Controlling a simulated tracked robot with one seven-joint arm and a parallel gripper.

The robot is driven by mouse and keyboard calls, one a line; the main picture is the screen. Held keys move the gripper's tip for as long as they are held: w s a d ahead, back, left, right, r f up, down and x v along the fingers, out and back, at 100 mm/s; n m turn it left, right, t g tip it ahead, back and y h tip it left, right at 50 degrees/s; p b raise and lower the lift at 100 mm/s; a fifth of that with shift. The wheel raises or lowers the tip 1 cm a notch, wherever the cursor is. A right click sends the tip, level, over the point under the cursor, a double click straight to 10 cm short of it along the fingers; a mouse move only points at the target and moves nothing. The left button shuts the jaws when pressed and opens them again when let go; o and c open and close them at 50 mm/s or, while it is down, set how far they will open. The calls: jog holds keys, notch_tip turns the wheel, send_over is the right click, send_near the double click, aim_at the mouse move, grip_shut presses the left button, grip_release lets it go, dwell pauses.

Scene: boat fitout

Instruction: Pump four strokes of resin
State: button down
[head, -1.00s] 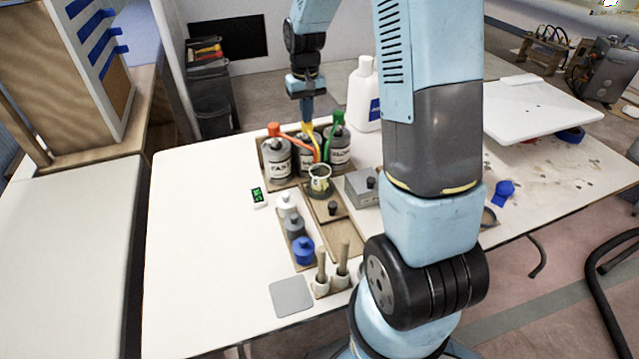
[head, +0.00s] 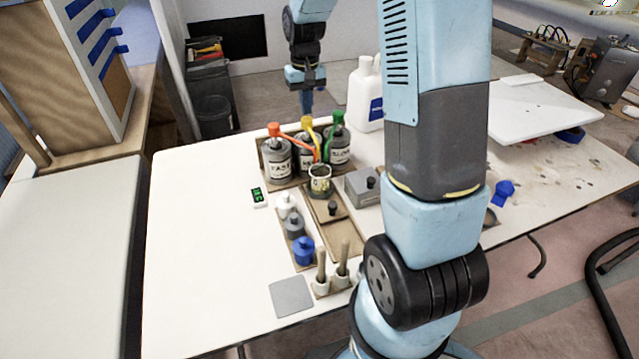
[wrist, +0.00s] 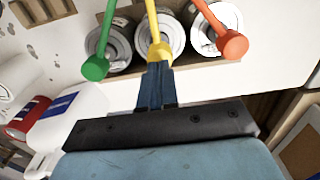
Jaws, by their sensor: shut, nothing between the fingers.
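Three labelled bottles stand in a wooden rack, each with a coloured pump: a red-orange pump (head: 274,130) on the left bottle marked FAST, a yellow pump (head: 307,122) in the middle and a green pump (head: 337,118) on the right bottle. Their spouts lead toward a small cup (head: 320,180) in front. My gripper (head: 306,108) is shut and empty, just above the yellow pump head. In the wrist view its fingertips (wrist: 157,68) overlap the edge of the yellow pump head (wrist: 159,52); I cannot tell whether they touch. The middle bottle's label is partly hidden.
A small green display (head: 259,196) lies left of the cup. A grey box (head: 362,187) and a large white jug (head: 366,95) stand to the right. Small bottles, including a blue one (head: 303,250), and brushes (head: 342,263) are nearer. The table's left side is clear.

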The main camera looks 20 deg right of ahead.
jog(key=shift+r, duration=1.5)
jog(key=shift+s+r, duration=0.15)
jog(key=shift+r, duration=0.05)
jog(key=s+r+t, duration=0.3)
jog(key=s+r, duration=1)
jog(key=s, duration=0.1)
jog(key=s+r+t, duration=0.2)
jog(key=s, duration=1.3)
jog(key=shift+s+r+t, duration=0.3)
jog(key=shift+s+r, duration=0.05)
